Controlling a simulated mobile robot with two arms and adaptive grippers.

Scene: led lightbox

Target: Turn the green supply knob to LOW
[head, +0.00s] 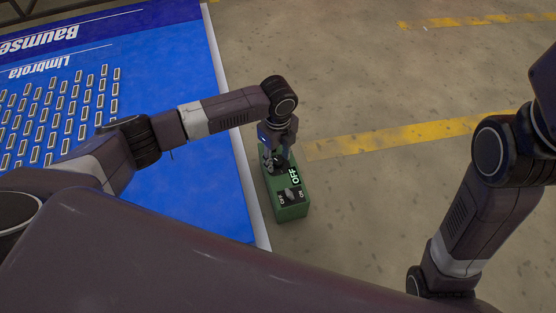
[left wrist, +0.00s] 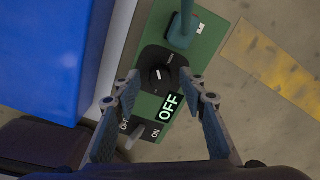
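The green supply box (head: 296,211) stands on the floor beside the blue panel, and it fills the middle of the left wrist view (left wrist: 212,32). On it is a black round knob (left wrist: 160,76) with a white mark, on a black plate. My left gripper (head: 272,160) is above the box in the head view. In the left wrist view my left gripper (left wrist: 160,74) is open, with one finger on each side of the knob and gaps visible; I cannot tell its height over the knob. The knob's setting labels are not readable. My right gripper is out of view.
The blue lightbox panel (head: 190,75) borders the box on the left. Floor to the right is clear.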

